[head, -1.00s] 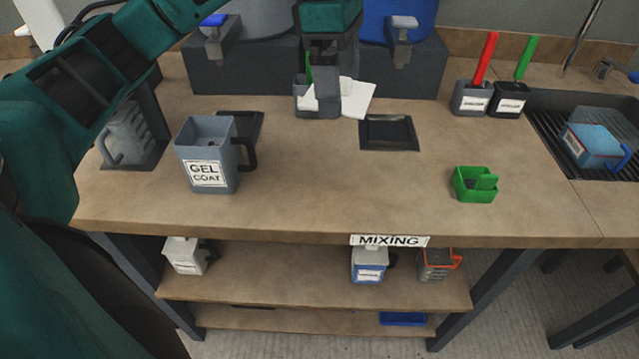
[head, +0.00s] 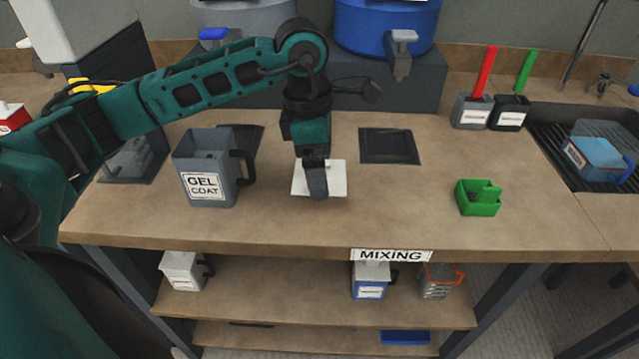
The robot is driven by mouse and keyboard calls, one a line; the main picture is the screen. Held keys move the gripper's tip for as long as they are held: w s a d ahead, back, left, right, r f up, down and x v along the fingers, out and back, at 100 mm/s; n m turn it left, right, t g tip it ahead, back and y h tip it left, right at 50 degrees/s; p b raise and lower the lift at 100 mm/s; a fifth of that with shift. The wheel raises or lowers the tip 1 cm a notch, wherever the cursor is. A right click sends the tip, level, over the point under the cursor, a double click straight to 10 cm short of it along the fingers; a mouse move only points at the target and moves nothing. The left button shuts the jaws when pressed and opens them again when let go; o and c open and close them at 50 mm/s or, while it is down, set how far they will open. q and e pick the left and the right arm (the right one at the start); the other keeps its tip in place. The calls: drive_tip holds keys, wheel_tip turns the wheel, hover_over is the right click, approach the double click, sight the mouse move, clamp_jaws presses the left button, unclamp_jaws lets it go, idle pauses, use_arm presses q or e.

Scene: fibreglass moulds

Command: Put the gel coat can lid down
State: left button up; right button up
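The gel coat can (head: 206,165) is a grey, open-topped box with a dark handle and a "GEL COAT" label. It stands upright on the bench at the left. The lid (head: 337,180) is a flat white square to the right of the can. My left gripper (head: 318,190) points down over the lid's middle, its fingers close together, and looks shut on it. The fingers hide the grip point. The lid is level, at or just above the bench top; I cannot tell whether it touches. My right gripper is not in view.
A dark square plate (head: 389,146) lies behind the lid to the right. A green caddy (head: 478,198) stands at the right, near a sink (head: 547,122). Grey and black holders with red and green handles stand behind. Bench (head: 400,215) between lid and caddy is clear.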

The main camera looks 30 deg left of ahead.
use_arm(q)
drive_tip(key=shift+f, duration=2.25)
drive_tip(key=shift+f+b, duration=0.25)
drive_tip(key=shift+b, duration=0.1)
drive_tip(key=o, duration=0.7)
drive_tip(key=shift+r, duration=0.1)
drive_tip(key=shift+r, duration=0.1)
